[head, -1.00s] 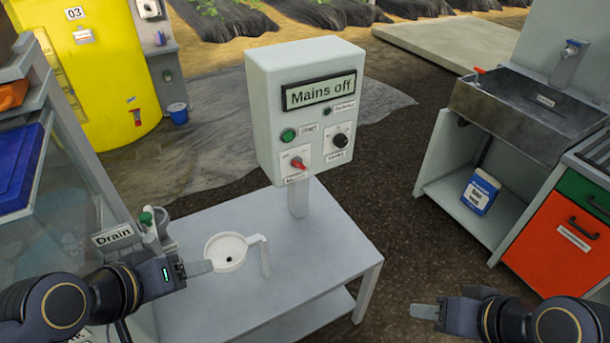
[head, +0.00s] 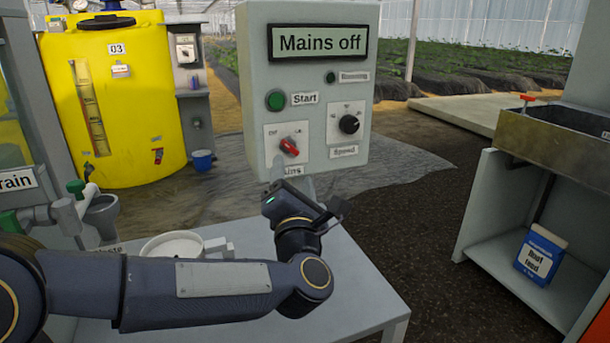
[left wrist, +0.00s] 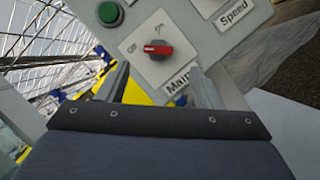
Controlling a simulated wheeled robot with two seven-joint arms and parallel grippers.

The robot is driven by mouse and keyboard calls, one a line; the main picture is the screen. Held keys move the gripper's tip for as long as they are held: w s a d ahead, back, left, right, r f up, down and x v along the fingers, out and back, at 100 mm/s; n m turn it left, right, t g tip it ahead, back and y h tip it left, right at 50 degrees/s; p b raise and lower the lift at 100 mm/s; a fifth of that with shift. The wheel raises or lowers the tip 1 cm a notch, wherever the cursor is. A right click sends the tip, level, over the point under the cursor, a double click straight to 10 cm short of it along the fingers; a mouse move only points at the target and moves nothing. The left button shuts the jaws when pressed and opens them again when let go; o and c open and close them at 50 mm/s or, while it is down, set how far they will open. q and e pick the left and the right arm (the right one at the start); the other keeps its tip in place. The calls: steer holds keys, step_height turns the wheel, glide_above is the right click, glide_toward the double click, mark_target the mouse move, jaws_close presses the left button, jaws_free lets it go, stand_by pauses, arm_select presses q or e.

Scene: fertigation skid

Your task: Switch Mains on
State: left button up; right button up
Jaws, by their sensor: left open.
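The control box (head: 258,60) stands upright, and its display (head: 318,43) reads "Mains off". The red Mains knob (head: 289,147) sits on a white plate at the box's lower left, between marks for off and on. My left gripper (head: 292,174) is just below and in front of the knob, pointing up at it. In the left wrist view the red knob (left wrist: 158,49) lies ahead of the gap between the open, empty fingers (left wrist: 157,70). The fingers look apart from the knob. My right gripper is out of view.
The green Start button (head: 275,101) is above the knob, and the black Speed knob (head: 349,124) is to its right. A white funnel-like cup (head: 172,246) is on the grey table (head: 370,290). A yellow tank (head: 130,130) stands behind left, a sink (head: 550,130) right.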

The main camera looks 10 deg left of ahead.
mark_target(291, 150)
arm_select(q)
steer(key=x, duration=0.7)
steer(key=shift+w+a+r, duration=0.1)
steer(key=shift+w+a, duration=0.05)
steer(key=shift+w, duration=0.1)
steer(key=c, duration=1)
